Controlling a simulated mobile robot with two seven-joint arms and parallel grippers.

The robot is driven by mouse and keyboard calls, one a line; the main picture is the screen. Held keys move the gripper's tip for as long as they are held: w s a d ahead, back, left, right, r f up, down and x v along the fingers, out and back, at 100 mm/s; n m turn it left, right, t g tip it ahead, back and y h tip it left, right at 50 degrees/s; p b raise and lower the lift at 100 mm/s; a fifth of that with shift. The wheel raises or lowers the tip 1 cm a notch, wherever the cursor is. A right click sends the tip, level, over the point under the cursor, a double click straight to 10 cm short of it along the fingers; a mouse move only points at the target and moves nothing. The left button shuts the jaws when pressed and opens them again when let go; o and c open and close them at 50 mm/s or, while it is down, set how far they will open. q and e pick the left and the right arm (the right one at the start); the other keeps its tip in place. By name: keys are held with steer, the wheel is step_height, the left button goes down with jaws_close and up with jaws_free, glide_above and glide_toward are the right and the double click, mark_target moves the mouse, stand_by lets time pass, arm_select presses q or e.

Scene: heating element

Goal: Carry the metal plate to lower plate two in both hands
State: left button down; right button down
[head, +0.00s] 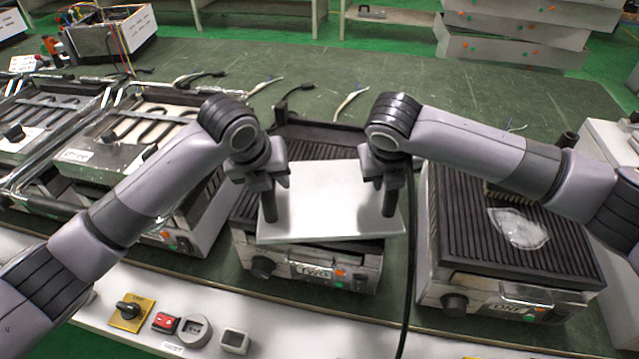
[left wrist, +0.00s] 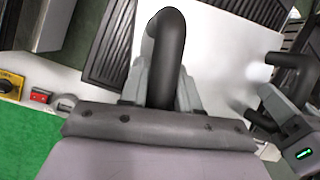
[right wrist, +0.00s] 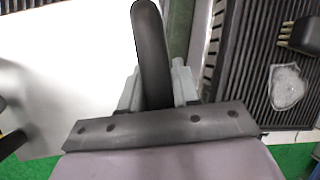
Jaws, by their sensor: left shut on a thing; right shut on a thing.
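The metal plate (head: 325,190) is a flat pale sheet with a dark handle at each end. It is over the ribbed lower plate two (head: 342,255), whose front label reads TWO, and sits slightly askew to it. I cannot tell whether it touches the ribs. My left gripper (head: 266,190) is shut on the plate's left handle, which also shows in the left wrist view (left wrist: 168,60). My right gripper (head: 388,185) is shut on the right handle, seen in the right wrist view (right wrist: 152,50). The plate hides much of lower plate two.
The ribbed grill marked ONE (head: 460,230) stands to the right with a whitish patch (head: 520,228) and a brush on it. Opened units with heating coils (head: 150,130) stand at left. Switches (head: 165,322) line the front edge. The green bench behind is mostly clear.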

arm_select(q)
steer(key=shift+w+a+f+b, duration=0.1)
steer(key=shift+f+b, duration=0.55)
steer(key=shift+b, duration=0.1)
arm_select(e)
steer(key=shift+w+d+f, duration=0.1)
steer(key=shift+f, duration=0.55)
arm_select(q)
steer(key=c, duration=0.8)
jaws_free()
arm_select(e)
steer(key=c, duration=0.8)
jaws_free()
arm_select(q)
steer(key=shift+s, duration=0.2)
steer(key=shift+s+r, duration=0.1)
steer(key=shift+r, duration=0.25)
arm_select(e)
steer(key=shift+s, duration=0.2)
steer(key=shift+r, duration=0.2)
arm_select(q)
steer(key=v, duration=1.1)
arm_select(e)
steer(key=v, duration=1.1)
steer(key=shift+s+r, duration=0.15)
steer(key=shift+r, duration=0.1)
